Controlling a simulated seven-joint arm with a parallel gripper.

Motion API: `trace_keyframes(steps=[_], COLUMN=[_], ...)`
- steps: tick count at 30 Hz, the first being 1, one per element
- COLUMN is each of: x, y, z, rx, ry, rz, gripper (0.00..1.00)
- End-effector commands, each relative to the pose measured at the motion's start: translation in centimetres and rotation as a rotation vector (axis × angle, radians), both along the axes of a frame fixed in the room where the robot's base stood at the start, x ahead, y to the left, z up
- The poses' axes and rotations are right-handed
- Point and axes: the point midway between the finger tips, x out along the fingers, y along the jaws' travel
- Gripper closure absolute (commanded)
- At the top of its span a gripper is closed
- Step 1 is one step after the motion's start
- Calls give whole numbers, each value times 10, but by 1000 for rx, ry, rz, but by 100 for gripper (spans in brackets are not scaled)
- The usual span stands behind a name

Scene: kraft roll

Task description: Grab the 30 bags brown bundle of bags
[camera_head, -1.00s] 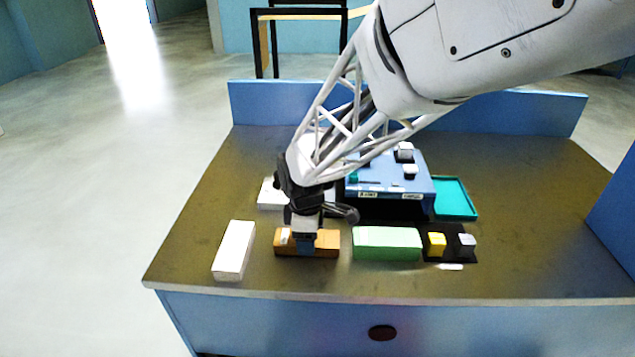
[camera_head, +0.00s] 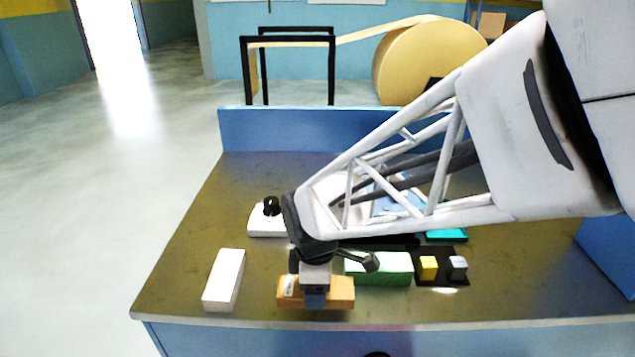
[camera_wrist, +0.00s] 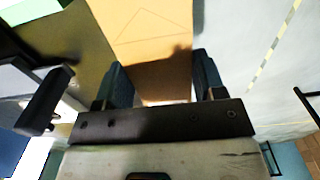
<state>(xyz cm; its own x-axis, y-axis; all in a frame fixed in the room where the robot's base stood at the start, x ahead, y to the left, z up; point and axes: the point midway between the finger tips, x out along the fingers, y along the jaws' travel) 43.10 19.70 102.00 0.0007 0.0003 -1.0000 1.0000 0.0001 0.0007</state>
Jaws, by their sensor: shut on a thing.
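The brown bundle of bags (camera_head: 342,292) is a long orange-brown block near the front edge of the table. A small pale label (camera_head: 288,287) shows on its left end; I cannot read it. My gripper (camera_head: 315,300) points down and is shut on the bundle near its middle. In the wrist view the bundle (camera_wrist: 150,45) lies between both fingers (camera_wrist: 160,85). It appears held above the table, though its underside is hidden.
A white block (camera_head: 224,280) lies to the left. A green block (camera_head: 392,270) is behind and right, near yellow (camera_head: 428,267) and grey (camera_head: 457,267) cubes on a black pad. A white device (camera_head: 263,226) stands behind. My arm hides much of the table's back right.

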Motion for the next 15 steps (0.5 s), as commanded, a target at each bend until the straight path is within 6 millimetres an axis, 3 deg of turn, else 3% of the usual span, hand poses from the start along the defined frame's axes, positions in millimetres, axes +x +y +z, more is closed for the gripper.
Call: trace_keyframes(steps=[6,15], x=[-27,-47], y=[-12,-22], z=[3,5], rx=[0,0], ry=[0,1], rz=[0,0], gripper=[62,62])
